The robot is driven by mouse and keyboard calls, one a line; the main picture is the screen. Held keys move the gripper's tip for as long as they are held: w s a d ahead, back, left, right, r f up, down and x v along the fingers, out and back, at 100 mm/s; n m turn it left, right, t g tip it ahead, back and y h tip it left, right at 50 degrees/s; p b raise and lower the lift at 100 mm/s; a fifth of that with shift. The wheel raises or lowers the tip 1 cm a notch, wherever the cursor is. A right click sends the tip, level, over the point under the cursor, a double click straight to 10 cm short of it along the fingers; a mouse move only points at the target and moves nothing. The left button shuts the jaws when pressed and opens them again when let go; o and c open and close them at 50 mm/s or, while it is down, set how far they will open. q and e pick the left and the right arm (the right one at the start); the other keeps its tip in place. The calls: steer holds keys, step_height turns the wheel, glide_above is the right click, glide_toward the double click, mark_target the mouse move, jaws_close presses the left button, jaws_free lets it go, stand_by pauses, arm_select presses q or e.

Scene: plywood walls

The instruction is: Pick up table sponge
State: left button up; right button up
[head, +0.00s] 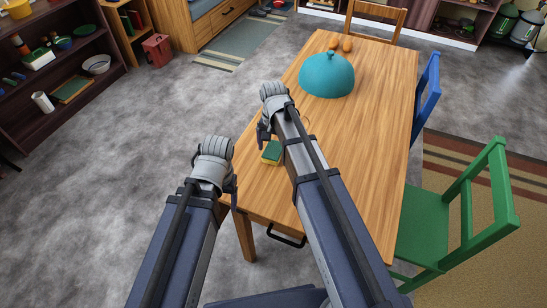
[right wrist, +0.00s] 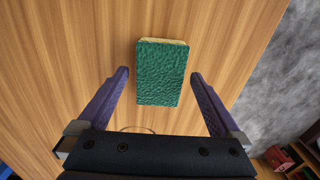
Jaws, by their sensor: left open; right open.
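The table sponge (head: 271,153), green on top with a yellow layer beneath, lies flat on the wooden table near its left edge. In the right wrist view the sponge (right wrist: 162,72) sits ahead of my right gripper (right wrist: 159,76), its lower part between the two spread fingertips, with a gap on each side. My right gripper (head: 263,134) is open and empty, just beyond the sponge in the head view. My left gripper (head: 233,190) is open, off the table's left edge and apart from the sponge; its fingers are partly hidden.
The table (head: 372,120) holds a teal dome-shaped object (head: 326,75) and small orange-brown items (head: 347,44) at its far end. A green chair (head: 440,215) and a blue chair (head: 426,90) stand on the right. Shelves (head: 60,70) stand at the left, with open floor between.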

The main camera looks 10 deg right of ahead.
steer(key=shift+f+b, duration=0.35)
steer(key=shift+f, duration=0.45)
steer(key=shift+r, duration=0.1)
steer(key=c, duration=1.3)
